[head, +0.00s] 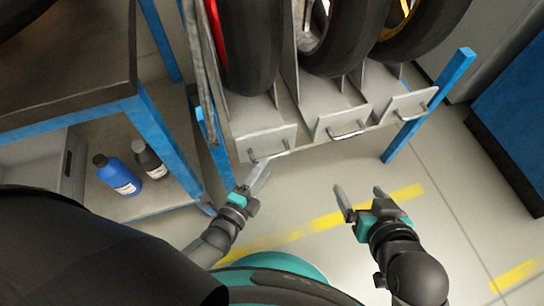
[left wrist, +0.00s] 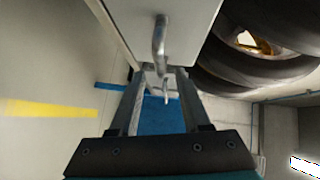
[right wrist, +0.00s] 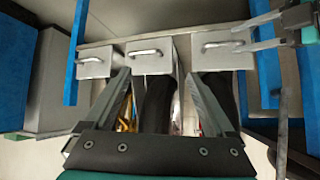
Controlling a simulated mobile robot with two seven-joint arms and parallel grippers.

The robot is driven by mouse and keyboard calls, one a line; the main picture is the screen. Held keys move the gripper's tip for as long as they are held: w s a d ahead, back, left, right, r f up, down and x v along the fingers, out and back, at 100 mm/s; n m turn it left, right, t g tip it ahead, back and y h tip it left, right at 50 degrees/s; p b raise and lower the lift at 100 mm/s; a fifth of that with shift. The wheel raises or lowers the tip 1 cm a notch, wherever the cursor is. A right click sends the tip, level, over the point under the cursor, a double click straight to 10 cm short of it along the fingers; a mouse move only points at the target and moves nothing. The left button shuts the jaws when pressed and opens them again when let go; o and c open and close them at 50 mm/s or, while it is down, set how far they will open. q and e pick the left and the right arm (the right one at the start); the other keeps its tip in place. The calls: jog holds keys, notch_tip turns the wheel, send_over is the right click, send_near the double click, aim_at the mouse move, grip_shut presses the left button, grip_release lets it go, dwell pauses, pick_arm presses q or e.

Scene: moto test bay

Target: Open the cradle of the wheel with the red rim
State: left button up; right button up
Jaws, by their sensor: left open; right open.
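The wheel with the red rim (head: 213,30) stands leftmost in the rack in the head view. Its cradle has a grey front panel (head: 262,143) with a metal bar handle (head: 270,156); the cradle looks shut, in line with its neighbours. My left gripper (head: 260,178) is open at this handle's left end. In the left wrist view the handle (left wrist: 160,45) lies just beyond the fingertips; I cannot tell whether they touch. In the right wrist view this panel (right wrist: 224,58) is at the right, beside my left gripper's fingers (right wrist: 240,34). My right gripper (head: 358,192) is open and empty, below the middle cradle.
Two more cradles, with a middle handle (head: 347,132) and a right handle (head: 411,114), sit beside it under other wheels. A blue rack post (head: 430,105) stands at the right. A blue-framed bench with bottles (head: 118,174) is at the left. The floor in front is clear.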

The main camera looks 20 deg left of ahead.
aim_at(272, 156)
pick_arm(q)
jog(key=shift+b+x, duration=1.1)
jog(key=shift+x, duration=1.65)
pick_arm(e)
jog(key=shift+w+a+r+t+y, duration=0.15)
jog(key=shift+a+r+t+y, duration=0.2)
jog(key=shift+a+t, duration=0.35)
jog(key=shift+w+a+r+t+y, duration=0.2)
jog(key=shift+a+t+y, duration=0.2)
jog(key=shift+a+t, duration=0.25)
jog(key=shift+w+a+r+t+y, duration=0.15)
jog(key=shift+a+r+t+y, duration=0.2)
jog(key=shift+a+t, duration=0.35)
pick_arm(q)
grip_shut()
